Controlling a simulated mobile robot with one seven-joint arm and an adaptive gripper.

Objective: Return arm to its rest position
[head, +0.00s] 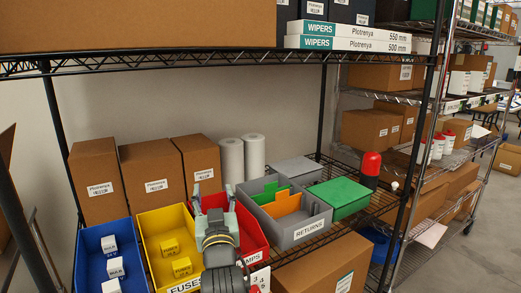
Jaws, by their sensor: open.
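My gripper (213,195) shows in the head view at the lower middle, with its two fingers apart and nothing visible between them. It is in front of and over the red bin (254,228), whose label is partly hidden and reads "MPS" at its end. The arm and gripper hide much of the red bin's inside, so I cannot tell what it holds. My arm comes up from the bottom edge of the picture. How high the gripper is above the bin is hard to tell.
Left of the gripper are a yellow bin (153,222) with small yellow boxes and a blue bin (89,238) with small white boxes. Right are a grey RETURNS bin (312,230), a green box (340,197) and a red-topped bottle (370,168). A wire shelf (180,63) spans above.

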